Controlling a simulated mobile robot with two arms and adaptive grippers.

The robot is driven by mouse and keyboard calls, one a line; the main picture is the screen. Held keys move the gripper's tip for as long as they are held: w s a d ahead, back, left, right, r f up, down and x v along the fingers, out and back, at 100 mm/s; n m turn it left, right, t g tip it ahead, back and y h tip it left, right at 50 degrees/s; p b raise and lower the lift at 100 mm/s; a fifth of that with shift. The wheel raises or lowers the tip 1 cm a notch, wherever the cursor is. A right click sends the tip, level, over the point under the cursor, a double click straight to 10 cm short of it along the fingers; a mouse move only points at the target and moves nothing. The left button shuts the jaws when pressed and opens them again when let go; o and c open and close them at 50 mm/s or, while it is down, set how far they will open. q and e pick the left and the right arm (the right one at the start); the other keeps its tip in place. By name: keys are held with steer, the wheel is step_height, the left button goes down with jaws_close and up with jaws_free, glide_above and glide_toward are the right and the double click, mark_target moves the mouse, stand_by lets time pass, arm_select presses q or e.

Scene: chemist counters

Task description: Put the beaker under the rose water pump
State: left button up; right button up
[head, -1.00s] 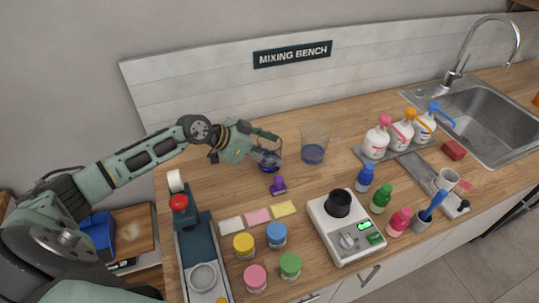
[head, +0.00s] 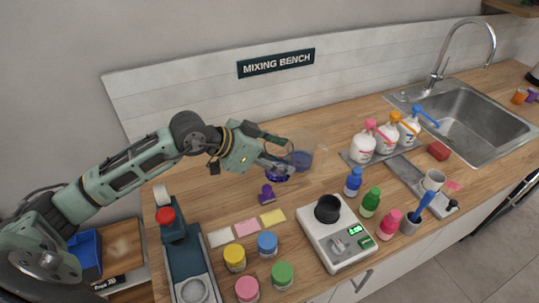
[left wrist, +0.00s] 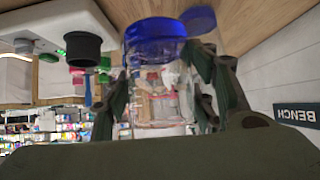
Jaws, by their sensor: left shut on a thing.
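My left gripper (head: 274,160) is shut around a clear beaker with a blue bottom (head: 277,175), partly hidden by the fingers. In the left wrist view the clear beaker (left wrist: 158,80) sits between both fingers, blue end up in the picture. I cannot tell whether it touches the counter. Three white pump bottles stand at the back right, with a pink pump (head: 370,124), an orange pump (head: 395,116) and a blue pump (head: 424,112). Their labels are too small to read, so rose water cannot be confirmed. My right gripper is not in view.
A larger clear vessel with a blue bottom (head: 302,158) stands close behind and right of the held beaker. A purple object (head: 267,195), a white scale-like device (head: 335,240) and several small bottles stand in front. A grey tray (head: 408,174) lies before the pumps.

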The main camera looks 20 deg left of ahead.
arm_select(q)
steer(key=shift+s+d+r+p, duration=0.3)
steer(key=shift+d+r, duration=0.15)
steer(key=shift+d, duration=0.2)
steer(key=shift+s+d+r+p, duration=0.2)
steer(key=shift+s+d+r, duration=0.1)
steer(key=shift+d+r, duration=0.25)
steer(key=shift+d, duration=0.15)
stand_by(1.8)
